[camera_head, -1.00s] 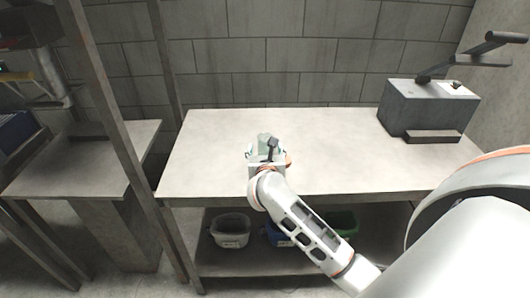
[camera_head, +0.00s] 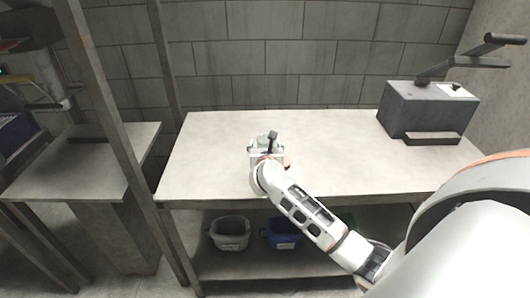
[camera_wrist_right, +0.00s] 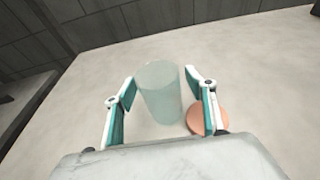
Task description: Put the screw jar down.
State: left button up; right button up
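The screw jar is a pale, translucent blue-green cylinder (camera_wrist_right: 161,95). It stands upright on the worktable (camera_head: 370,165) in the right wrist view. In the head view it is mostly hidden behind my wrist. My right gripper (camera_wrist_right: 160,82) is around the jar, one finger on each side. Narrow gaps seem to show between the fingers and the jar, so it looks open. A round, flat orange-pink piece (camera_wrist_right: 209,117) lies beside the right-hand finger and is partly covered by it. My left gripper is in neither view.
A grey box machine with a lever (camera_head: 420,110) stands at the table's right rear. Bins sit on the shelf below, including a grey one (camera_head: 229,233) and a blue one (camera_head: 283,233). A metal post (camera_head: 118,140) rises at the left. The table around the jar is largely clear.

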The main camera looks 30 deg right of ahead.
jog(key=c, duration=1.1)
jog(key=shift+r, duration=0.1)
